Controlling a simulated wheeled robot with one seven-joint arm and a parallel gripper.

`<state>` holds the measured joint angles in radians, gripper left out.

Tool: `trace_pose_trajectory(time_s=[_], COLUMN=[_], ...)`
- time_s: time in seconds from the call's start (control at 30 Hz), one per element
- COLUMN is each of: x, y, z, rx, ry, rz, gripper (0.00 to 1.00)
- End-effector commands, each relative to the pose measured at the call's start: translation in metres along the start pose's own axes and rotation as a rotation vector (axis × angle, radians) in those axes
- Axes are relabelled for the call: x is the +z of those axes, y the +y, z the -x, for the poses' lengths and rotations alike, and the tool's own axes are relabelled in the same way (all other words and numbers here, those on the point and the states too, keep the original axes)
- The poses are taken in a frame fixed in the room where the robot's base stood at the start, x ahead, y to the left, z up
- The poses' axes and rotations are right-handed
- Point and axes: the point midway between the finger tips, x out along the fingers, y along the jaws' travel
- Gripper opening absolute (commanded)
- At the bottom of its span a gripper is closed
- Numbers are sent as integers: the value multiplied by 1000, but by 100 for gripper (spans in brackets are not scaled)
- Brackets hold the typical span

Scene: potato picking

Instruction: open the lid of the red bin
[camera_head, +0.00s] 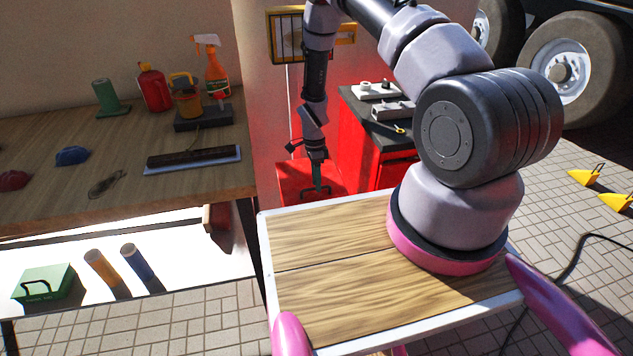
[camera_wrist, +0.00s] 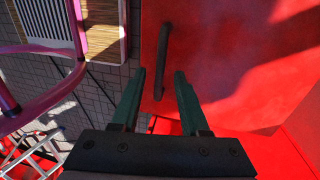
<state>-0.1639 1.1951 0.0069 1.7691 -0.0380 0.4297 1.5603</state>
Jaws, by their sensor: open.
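The red bin (camera_head: 292,180) stands beyond my wooden-topped base in the head view, in the gap between the workbench and a red cabinet. Its red lid (camera_wrist: 230,60) fills much of the right of the wrist view, with a dark bar handle (camera_wrist: 163,50) near the lid's left edge. My gripper (camera_head: 318,188) points down over the bin's near side. In the wrist view, my gripper (camera_wrist: 161,75) has its two green fingers apart, with the handle showing between the tips. Nothing is gripped. Whether the fingers reach down beside the handle is unclear.
A workbench (camera_head: 60,190) with tools, a spray bottle (camera_head: 215,70) and a red container (camera_head: 153,88) stands at left. The red cabinet (camera_head: 360,150) with a dark top is close right of the bin. A paved floor and truck wheels (camera_head: 570,68) lie further right.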

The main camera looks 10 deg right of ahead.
Motion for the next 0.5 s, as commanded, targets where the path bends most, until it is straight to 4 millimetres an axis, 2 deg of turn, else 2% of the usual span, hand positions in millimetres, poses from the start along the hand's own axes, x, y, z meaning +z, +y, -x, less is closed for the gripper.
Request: trace_pose_trajectory(time_s=[0.27,0.3,0.4,0.5], x=[0,0,0,0], y=[0,0,0,0], z=[-2,-2,-2,-2], rx=[0,0,0,0], ry=[0,0,0,0], rz=[0,0,0,0], gripper=[45,37,0,0])
